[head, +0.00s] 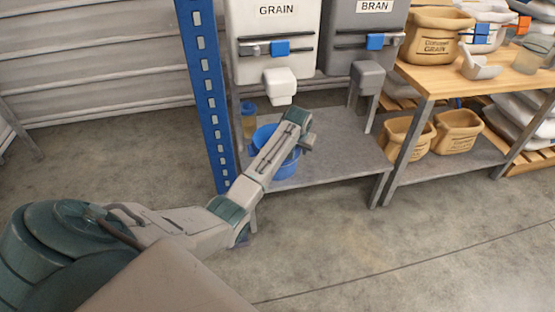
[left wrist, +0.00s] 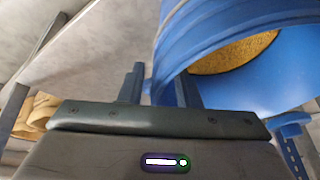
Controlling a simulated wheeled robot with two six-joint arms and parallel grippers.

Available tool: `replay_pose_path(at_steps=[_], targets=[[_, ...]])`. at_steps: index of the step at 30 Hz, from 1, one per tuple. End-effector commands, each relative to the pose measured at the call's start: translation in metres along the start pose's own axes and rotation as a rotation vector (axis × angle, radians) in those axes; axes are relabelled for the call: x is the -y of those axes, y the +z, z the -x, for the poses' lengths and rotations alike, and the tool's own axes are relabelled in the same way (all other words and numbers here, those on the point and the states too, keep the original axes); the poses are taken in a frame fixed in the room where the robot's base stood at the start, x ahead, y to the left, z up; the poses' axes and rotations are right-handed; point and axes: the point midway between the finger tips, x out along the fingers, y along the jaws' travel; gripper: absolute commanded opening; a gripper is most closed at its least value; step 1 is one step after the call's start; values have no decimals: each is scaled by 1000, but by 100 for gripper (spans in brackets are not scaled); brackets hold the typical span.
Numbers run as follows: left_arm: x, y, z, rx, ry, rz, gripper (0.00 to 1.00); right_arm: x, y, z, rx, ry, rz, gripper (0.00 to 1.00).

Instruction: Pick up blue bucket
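The blue bucket (head: 287,167) stands on the low grey shelf under the GRAIN hopper, partly hidden by my left arm. In the left wrist view the bucket (left wrist: 235,85) fills the upper right, with tan grain-like material inside. My left gripper (left wrist: 160,78) is at the bucket's rim with its two fingers apart. The right finger overlaps the bucket in the picture and the left finger is just outside it. I cannot tell whether they touch it. In the head view the left gripper (head: 306,140) reaches over the bucket. My right gripper is not in view.
A blue rack post (head: 205,95) stands left of the bucket. The GRAIN hopper (head: 275,45) and BRAN hopper (head: 365,40) hang above the shelf (head: 340,150). A small blue-topped container (head: 249,118) stands behind. Tan sacks (head: 408,138) lie to the right. The floor in front is clear.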

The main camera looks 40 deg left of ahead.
Motion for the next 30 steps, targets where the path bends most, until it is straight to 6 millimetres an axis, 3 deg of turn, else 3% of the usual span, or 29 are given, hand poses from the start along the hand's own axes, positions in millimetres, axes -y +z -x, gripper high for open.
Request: replay_pose_path(at_steps=[3,11,12,17,30], targets=[[0,1,-16,0,0,0,30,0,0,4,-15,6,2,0],[0,0,-18,0,0,0,30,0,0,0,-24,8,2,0],[0,0,-18,0,0,0,28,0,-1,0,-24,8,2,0],[0,0,-18,0,0,0,0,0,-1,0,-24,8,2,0],[0,-2,-16,-4,0,-1,0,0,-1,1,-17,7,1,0]])
